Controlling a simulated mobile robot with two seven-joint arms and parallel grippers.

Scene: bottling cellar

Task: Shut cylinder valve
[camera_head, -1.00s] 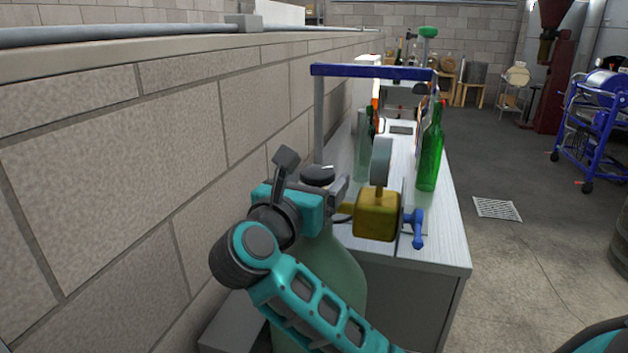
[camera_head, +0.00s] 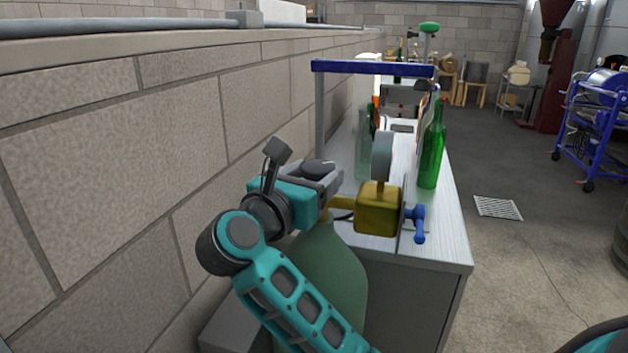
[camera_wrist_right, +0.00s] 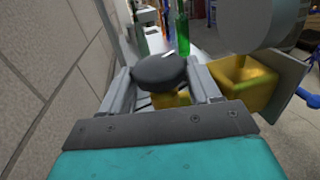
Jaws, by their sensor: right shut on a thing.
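A green gas cylinder (camera_head: 328,272) stands between the wall and the grey bench. Its valve has a dark round handwheel (camera_head: 318,168) on top. My right gripper (camera_head: 325,178) is shut on the handwheel, one finger on each side of it. In the right wrist view the handwheel (camera_wrist_right: 158,72) sits between the two fingers (camera_wrist_right: 163,88), with a white mark on its top. A brass regulator (camera_head: 378,209) with a round gauge and a blue tap is attached at the right of the valve. My left gripper is not in view.
The block wall (camera_head: 110,190) runs close along the left of my arm. The bench (camera_head: 440,225) carries a green bottle (camera_head: 431,150), a clear bottle and a blue-topped frame (camera_head: 372,69). Open floor (camera_head: 530,260) lies to the right.

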